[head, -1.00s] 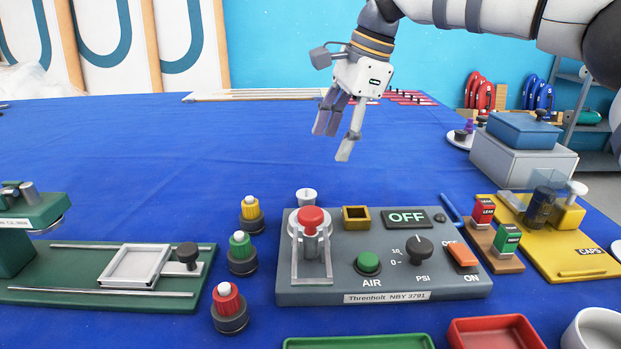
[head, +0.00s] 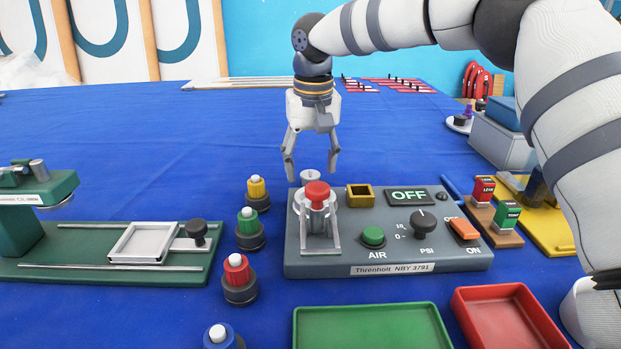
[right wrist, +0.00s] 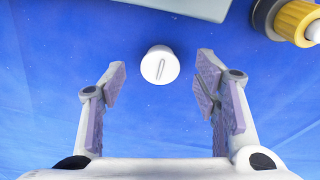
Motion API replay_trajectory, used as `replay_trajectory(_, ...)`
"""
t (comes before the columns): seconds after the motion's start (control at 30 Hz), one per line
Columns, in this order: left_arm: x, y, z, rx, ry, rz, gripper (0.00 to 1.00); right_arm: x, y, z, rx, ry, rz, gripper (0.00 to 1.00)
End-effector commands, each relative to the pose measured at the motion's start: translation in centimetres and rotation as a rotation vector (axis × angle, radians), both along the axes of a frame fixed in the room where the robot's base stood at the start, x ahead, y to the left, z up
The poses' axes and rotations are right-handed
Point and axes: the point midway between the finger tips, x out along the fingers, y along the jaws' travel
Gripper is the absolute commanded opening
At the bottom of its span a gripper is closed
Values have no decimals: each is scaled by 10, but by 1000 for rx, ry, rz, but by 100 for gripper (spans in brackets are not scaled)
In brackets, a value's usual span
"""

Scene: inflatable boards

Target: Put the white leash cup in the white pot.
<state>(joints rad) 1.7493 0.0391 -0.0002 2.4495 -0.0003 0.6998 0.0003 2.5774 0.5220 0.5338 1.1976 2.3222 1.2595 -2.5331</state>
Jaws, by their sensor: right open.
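The small white leash cup (head: 310,175) stands on the blue cloth just behind the grey air device. In the right wrist view the cup (right wrist: 160,66) is round with a thin grey line on top, centred just ahead of the fingertips. My right gripper (head: 311,172) is open, pointing down, its fingers apart on either side of the cup in the picture. Contact does not show. The white pot (head: 592,318) is at the lower right, partly hidden by my right arm. My left gripper is out of view.
The grey air device (head: 345,250) with its red-topped clamp stands directly in front of the cup. Yellow (head: 257,192), green and red capped pieces stand left. Green (head: 370,325) and red (head: 510,315) trays lie in front. The cloth behind the cup is clear.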

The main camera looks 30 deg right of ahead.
Motion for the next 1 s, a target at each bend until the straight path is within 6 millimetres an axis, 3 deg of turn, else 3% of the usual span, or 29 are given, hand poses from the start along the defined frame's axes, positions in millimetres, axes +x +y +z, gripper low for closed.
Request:
replay_trajectory(0.13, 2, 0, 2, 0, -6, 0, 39, 2, 0, -17, 1, -1, 0, 56)
replay_trajectory(0.37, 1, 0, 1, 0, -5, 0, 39, 2, -1, -20, 1, -3, 0, 54)
replay_trajectory(0.53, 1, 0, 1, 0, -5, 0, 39, 2, -1, -20, 1, -3, 0, 17)
replay_trajectory(0.87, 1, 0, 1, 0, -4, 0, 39, 2, -1, -19, 1, -3, 0, 14)
replay_trajectory(1.0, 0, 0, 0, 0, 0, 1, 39, 3, -1, -8, 2, -4, -1, 14)
